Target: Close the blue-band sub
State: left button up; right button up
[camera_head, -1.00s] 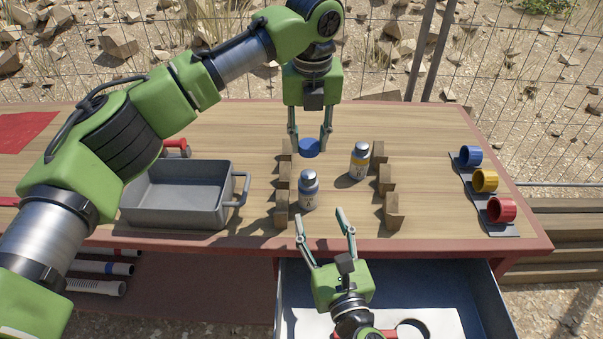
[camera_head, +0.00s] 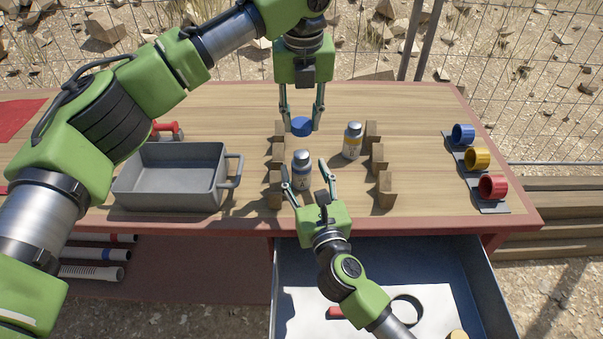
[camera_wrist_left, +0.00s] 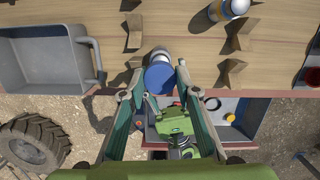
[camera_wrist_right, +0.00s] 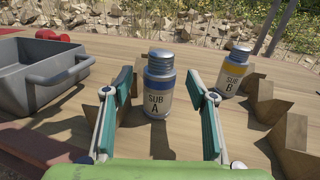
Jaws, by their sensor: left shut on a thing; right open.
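The blue-band sub (camera_head: 302,170), a small silver-topped bottle marked "SUB A" in the right wrist view (camera_wrist_right: 158,98), stands upright on the table. My left gripper (camera_head: 302,129) is shut on a blue cap (camera_head: 301,126) and holds it above and beyond the bottle in the head view. In the left wrist view the cap (camera_wrist_left: 159,78) hides part of the bottle. My right gripper (camera_head: 303,172) is open, its fingers on either side of the bottle. In the right wrist view gaps show between the fingers and the bottle.
A yellow-band "SUB B" bottle (camera_head: 352,141) stands to the right. Wooden blocks (camera_head: 385,190) flank both bottles. A grey bin (camera_head: 170,195) is at left. Blue, yellow and red rings (camera_head: 492,187) sit on a rack at right. The drawer (camera_head: 450,262) is open below.

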aim_at(301, 153)
jog(key=shift+x, duration=1.7)
grip_shut()
pick_arm(q)
jog(key=shift+f, duration=2.5)
jog(key=shift+f, duration=0.85)
jog(key=shift+f, duration=0.6)
